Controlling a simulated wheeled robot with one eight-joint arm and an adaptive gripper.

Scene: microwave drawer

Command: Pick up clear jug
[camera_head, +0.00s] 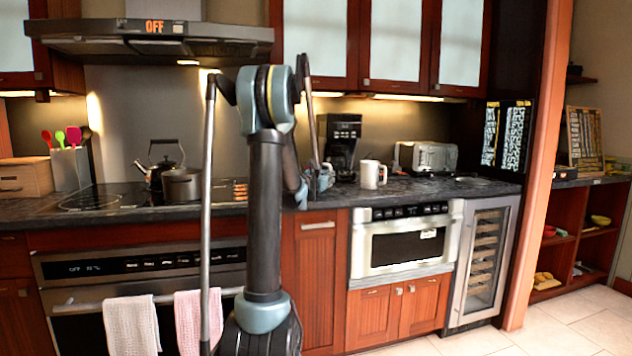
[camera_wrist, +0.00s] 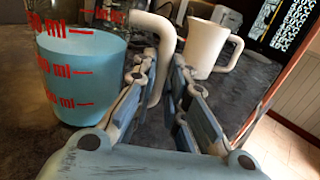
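The clear jug (camera_wrist: 82,78) fills the left of the wrist view, upright on the dark counter, with red ml marks and a blue-green tint. Its pale handle (camera_wrist: 166,45) curves down on its right side. My gripper (camera_wrist: 166,75) is low at the counter, with one finger on each side of the handle. The fingers are apart, with a gap around the handle. In the head view my gripper (camera_head: 316,182) is by the counter's front edge, and the jug is mostly hidden there or cannot be made out.
A white mug (camera_head: 370,175) stands just right of my gripper; it also shows in the wrist view (camera_wrist: 207,48). A coffee maker (camera_head: 340,140) and a toaster (camera_head: 427,157) stand behind. A kettle (camera_head: 160,163) and a pot (camera_head: 181,185) sit on the stove to the left.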

